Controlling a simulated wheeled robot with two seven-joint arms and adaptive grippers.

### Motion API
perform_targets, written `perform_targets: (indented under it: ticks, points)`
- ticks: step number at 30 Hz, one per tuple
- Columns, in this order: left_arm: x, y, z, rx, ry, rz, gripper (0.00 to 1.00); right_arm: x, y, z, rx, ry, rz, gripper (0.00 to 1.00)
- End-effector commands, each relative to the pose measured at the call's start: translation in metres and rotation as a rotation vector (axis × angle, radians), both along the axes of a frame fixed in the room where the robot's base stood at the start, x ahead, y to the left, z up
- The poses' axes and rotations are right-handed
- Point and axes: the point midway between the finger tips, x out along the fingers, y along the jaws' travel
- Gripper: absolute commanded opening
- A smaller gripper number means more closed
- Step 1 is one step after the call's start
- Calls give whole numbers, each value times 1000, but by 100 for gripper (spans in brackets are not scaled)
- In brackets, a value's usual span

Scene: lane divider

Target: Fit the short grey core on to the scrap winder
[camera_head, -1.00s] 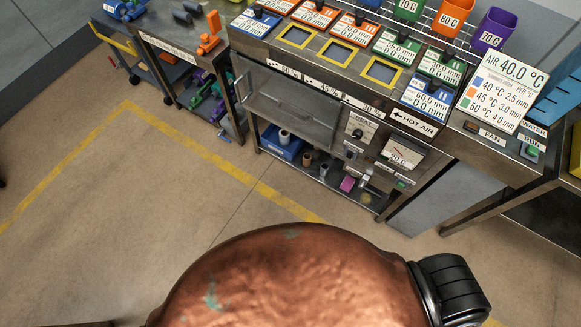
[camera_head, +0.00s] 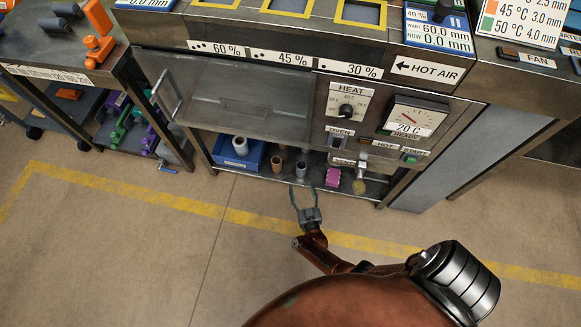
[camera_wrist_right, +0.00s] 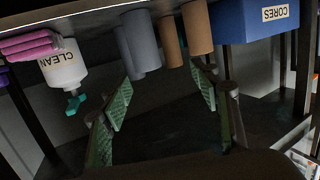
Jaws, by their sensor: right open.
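My right gripper (camera_head: 306,198) is open and empty, with its fingers pointing at the lower shelf under the oven bench. In the right wrist view its green-padded fingers (camera_wrist_right: 162,105) stand wide apart below the cores. Grey cores (camera_wrist_right: 144,42) stand side by side there; a grey core (camera_head: 300,169) also shows in the head view just beyond the fingertips. Which is the short one I cannot tell for sure. Brown cores (camera_wrist_right: 197,28) stand beside the grey ones. I cannot make out the scrap winder. My left gripper is not in view.
A blue box (camera_wrist_right: 258,22) labelled CORES stands beside the brown cores. A white CLEAN bottle (camera_wrist_right: 63,66) and a pink stack (camera_wrist_right: 30,45) are on the other side. The bench's glass oven door (camera_head: 235,95) is above the shelf. The floor (camera_head: 120,260) in front is clear.

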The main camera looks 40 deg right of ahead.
Motion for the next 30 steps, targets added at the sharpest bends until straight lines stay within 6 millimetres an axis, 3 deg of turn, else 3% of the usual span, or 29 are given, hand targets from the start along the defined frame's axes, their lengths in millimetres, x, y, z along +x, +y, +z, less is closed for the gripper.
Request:
perform_targets:
  ticks: [1, 6, 12, 30]
  points:
    - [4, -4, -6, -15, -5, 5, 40, 9, -3, -20, -9, -27, -53, 56]
    - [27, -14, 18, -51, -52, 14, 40, 31, -15, -16, -36, -117, -201, 56]
    - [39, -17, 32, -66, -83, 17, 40, 42, -24, -9, -50, -153, -271, 56]
    - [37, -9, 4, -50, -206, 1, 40, 93, -72, -8, -50, -154, -271, 56]
